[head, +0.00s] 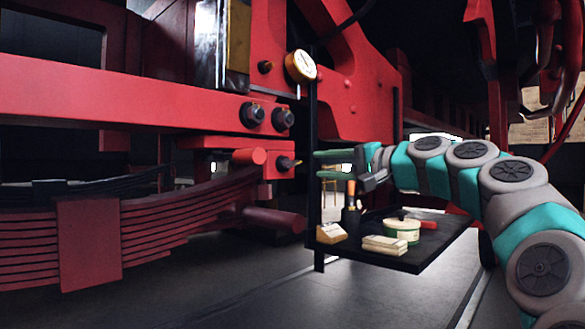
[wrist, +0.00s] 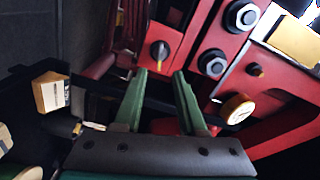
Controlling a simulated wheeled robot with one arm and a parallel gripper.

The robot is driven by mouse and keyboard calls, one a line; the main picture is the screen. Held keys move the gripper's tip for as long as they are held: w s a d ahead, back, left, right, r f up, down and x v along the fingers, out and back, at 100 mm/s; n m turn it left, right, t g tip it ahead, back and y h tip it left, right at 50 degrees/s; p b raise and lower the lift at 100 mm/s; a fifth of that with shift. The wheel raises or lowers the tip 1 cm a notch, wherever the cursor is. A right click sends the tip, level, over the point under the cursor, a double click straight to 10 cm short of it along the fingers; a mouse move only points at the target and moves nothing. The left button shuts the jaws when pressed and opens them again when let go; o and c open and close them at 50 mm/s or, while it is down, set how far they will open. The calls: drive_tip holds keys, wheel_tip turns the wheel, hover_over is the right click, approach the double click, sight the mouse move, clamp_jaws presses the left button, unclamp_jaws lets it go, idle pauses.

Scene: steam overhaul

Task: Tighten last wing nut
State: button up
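A dark nut on a stud (head: 286,162) sits on a red block on the locomotive's side, its pale tip facing my gripper. In the wrist view the dark nut (wrist: 158,50) lies just beyond the fingertips and roughly between them. I cannot make out clear wings on it. My gripper (head: 316,164) has green fingers, pointing left at the nut in the head view. In the wrist view the gripper (wrist: 160,74) is open, with an empty gap between its fingers. It appears apart from the nut.
Two large hex nuts (head: 267,116) sit above on the red beam. A dark tray (head: 440,240) below holds boxes, a green tin (head: 402,231) and a brush. A red rod (head: 272,219) juts out below the nut.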

sight(296, 164)
drive_tip(key=x, duration=0.7)
drive_tip(key=shift+w+a+p, duration=0.15)
drive_tip(key=shift+a+p, duration=0.1)
drive_tip(key=shift+p, duration=0.15)
drive_tip(key=shift+c, duration=0.2)
clamp_jaws()
